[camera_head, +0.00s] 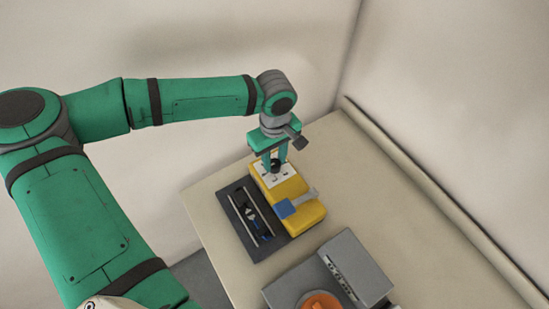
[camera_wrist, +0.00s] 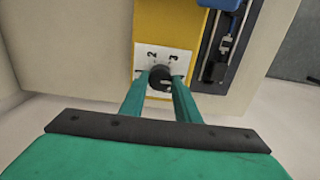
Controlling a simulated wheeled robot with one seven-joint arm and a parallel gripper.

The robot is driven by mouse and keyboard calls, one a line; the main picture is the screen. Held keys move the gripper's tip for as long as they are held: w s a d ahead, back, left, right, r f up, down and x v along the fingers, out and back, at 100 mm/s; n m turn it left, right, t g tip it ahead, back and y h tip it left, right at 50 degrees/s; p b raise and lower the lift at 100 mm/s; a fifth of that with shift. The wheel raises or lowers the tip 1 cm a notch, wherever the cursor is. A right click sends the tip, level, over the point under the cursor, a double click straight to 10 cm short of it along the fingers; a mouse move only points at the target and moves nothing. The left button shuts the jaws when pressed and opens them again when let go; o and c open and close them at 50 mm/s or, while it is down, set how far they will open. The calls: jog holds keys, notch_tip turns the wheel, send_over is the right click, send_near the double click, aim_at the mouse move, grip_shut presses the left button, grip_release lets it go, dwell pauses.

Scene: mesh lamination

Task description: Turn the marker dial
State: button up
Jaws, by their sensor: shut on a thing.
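The marker dial (camera_wrist: 160,78) is a small black knob on a white plate (camera_wrist: 150,54) with printed numbers; 2 and 3 are readable in the wrist view. The plate sits at one end of a yellow machine (camera_head: 311,214). My gripper (camera_wrist: 161,80) points down at the plate, with its two green fingers on either side of the dial, shut on it. In the head view the dial shows small and dark between the fingers (camera_head: 275,163). The fingers and the wrist hide part of the plate there.
A blue-ended lever (camera_head: 285,208) stands out from the yellow machine. A dark tray (camera_head: 238,222) with rails lies along its left side. A grey machine (camera_head: 345,262) with an orange disc (camera_head: 320,300) stands nearer. The beige table (camera_head: 375,195) is clear to the right, towards the wall.

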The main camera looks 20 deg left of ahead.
aim_at(275, 163)
jog(key=o, duration=1)
jog(key=shift+o, duration=0.2)
jog(key=shift+r, duration=0.1)
notch_tip(275, 163, up, 11)
jog(key=shift+f, duration=0.2)
